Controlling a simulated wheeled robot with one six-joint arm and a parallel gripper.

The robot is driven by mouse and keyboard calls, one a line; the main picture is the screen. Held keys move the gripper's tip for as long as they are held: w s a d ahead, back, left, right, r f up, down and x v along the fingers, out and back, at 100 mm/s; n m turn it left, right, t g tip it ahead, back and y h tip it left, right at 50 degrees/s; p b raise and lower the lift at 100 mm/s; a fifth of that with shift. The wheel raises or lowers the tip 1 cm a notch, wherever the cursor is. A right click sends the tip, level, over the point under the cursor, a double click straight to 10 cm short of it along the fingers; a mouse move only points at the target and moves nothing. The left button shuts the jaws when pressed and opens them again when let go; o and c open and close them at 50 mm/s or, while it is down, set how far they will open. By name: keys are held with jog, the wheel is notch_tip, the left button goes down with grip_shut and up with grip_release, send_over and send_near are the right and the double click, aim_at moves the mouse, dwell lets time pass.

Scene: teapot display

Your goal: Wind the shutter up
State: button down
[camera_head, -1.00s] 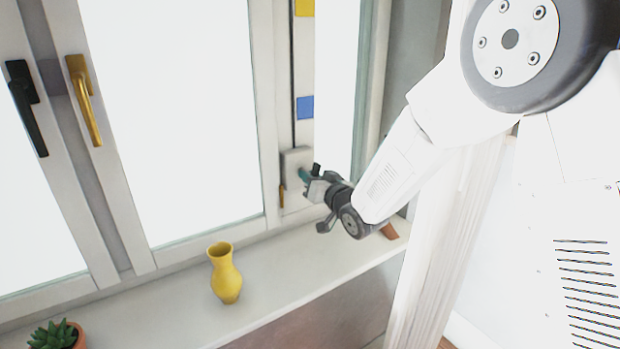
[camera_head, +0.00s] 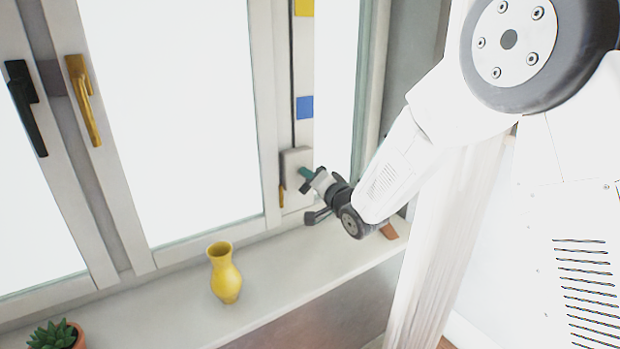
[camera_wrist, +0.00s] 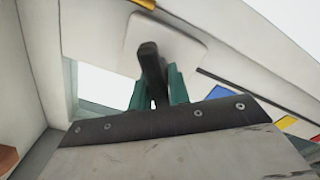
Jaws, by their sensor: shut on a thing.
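A white winder plate (camera_head: 297,158) sits low on the narrow window post in the head view. It also shows in the wrist view (camera_wrist: 190,52), tilted, with a dark winder handle (camera_wrist: 151,66) standing out from it. My gripper (camera_head: 306,174) is at the plate, and its teal fingers (camera_wrist: 156,90) are shut on the handle, one on each side. I cannot make out the shutter itself; the window panes look bright white.
A yellow vase (camera_head: 225,274) and a potted succulent (camera_head: 58,337) stand on the sill (camera_head: 305,268). A brown object (camera_head: 389,231) lies near my wrist. Black (camera_head: 27,105) and gold (camera_head: 83,98) window handles are at left. Yellow (camera_head: 304,7) and blue (camera_head: 305,107) marks line the post.

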jog(key=shift+f, duration=0.1)
dwell(0.3)
jog(key=c, duration=1.3)
grip_release()
jog(key=shift+c, duration=0.2)
jog(key=v, duration=0.8)
